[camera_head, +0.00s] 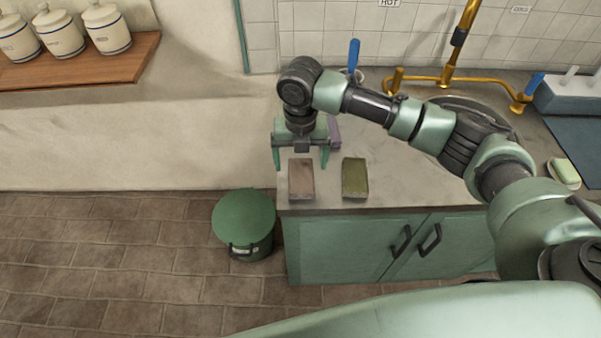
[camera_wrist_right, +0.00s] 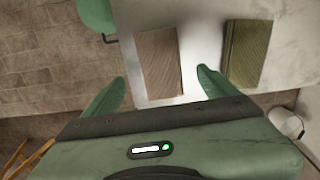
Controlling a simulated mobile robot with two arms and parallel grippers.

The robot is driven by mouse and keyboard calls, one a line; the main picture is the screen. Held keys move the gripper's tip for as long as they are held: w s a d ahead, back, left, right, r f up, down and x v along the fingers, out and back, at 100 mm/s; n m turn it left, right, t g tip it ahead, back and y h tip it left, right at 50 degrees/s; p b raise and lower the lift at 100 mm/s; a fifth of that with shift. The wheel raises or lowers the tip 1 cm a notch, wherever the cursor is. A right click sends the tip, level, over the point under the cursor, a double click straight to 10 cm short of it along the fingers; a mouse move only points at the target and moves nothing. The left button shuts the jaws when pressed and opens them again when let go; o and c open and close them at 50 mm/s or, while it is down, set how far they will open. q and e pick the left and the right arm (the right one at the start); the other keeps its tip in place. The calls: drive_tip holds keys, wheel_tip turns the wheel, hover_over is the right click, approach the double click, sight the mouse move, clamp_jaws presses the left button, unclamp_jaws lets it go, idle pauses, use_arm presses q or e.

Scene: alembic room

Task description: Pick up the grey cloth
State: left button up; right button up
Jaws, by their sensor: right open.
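A folded grey-brown cloth (camera_head: 301,180) lies near the front left corner of the counter; it is the greyest cloth in view. It also shows in the right wrist view (camera_wrist_right: 160,62), in line with the gap between the fingers. My right gripper (camera_head: 301,163) is open, pointing down, at the back edge of this cloth in the head view. Its two green fingers (camera_wrist_right: 162,76) have nothing between them that I can see gripped. The height of the fingertips above the counter is hard to tell. My left gripper is not in view.
A folded olive-green cloth (camera_head: 355,178) lies just right of the grey one. A purple object (camera_head: 334,130) is partly hidden behind the gripper. A green lidded bin (camera_head: 243,215) stands on the floor by the counter. The brass tap (camera_head: 445,80) and sink are at the back right.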

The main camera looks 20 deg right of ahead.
sight(301, 175)
wheel_tip(301, 175, down, 2)
drive_tip(key=shift+s+d+f+p, duration=0.1)
drive_tip(key=shift+f+p, duration=0.15)
drive_tip(key=shift+p, duration=0.4)
drive_tip(key=shift+f, duration=0.8)
drive_tip(key=shift+w+f, duration=0.2)
drive_tip(key=shift+f, duration=0.45)
drive_tip(key=c, duration=1.4)
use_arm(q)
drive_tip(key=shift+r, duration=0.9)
use_arm(e)
drive_tip(key=shift+c, duration=0.2)
drive_tip(key=shift+r, duration=0.15)
drive_tip(key=shift+r, duration=0.6)
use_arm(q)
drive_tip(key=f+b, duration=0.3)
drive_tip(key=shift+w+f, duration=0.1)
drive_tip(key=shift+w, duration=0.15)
use_arm(e)
wheel_tip(301, 175, up, 19)
drive_tip(key=shift+f, duration=0.2)
